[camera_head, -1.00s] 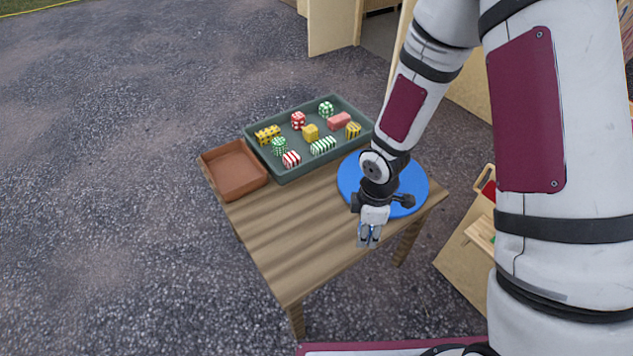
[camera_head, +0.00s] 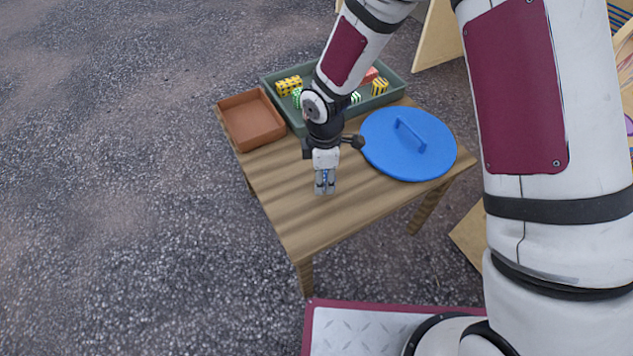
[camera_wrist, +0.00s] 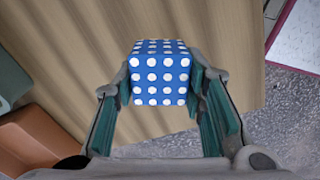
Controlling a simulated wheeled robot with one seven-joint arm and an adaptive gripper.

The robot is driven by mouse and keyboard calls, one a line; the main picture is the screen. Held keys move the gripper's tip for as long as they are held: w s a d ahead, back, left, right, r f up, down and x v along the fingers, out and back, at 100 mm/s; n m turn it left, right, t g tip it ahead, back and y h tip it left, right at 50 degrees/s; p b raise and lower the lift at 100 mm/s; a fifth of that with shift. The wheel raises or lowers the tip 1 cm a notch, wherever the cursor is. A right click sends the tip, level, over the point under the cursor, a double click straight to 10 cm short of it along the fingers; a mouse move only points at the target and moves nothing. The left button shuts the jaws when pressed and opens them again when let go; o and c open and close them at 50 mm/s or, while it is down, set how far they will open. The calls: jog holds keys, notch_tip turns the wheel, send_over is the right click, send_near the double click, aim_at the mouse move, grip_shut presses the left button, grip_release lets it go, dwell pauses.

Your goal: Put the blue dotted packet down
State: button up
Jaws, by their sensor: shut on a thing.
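The blue dotted packet (camera_wrist: 160,78) is a blue block with white dots, held between the two fingers of my gripper (camera_wrist: 162,95) in the wrist view. In the head view my gripper (camera_head: 325,188) is over the wooden table (camera_head: 290,215), left of the blue round lid. Only a sliver of the packet shows between the fingers there. In the wrist view bare table boards lie behind the packet. I cannot tell whether the packet touches the table or hangs just above it.
A blue round lid (camera_head: 385,160) with a handle lies on the table's right. A green tray (camera_head: 272,92) of patterned sweets packets stands at the back, partly hidden by my arm. An empty brown tray (camera_head: 225,110) is at the back left. The table's front left is bare.

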jog(key=shift+w+a, duration=0.2)
jog(key=shift+a, duration=0.25)
jog(key=shift+w+a+f, duration=0.15)
jog(key=shift+a, duration=0.4)
jog(key=shift+d+f+b, duration=0.15)
jog(key=shift+f+b, duration=0.6)
jog(key=shift+f, duration=0.95)
jog(key=shift+f, duration=0.15)
jog(key=o, duration=1.2)
jog(key=shift+c, duration=0.2)
notch_tip(320, 180, up, 12)
jog(key=p, duration=0.3)
jog(key=shift+r, duration=0.2)
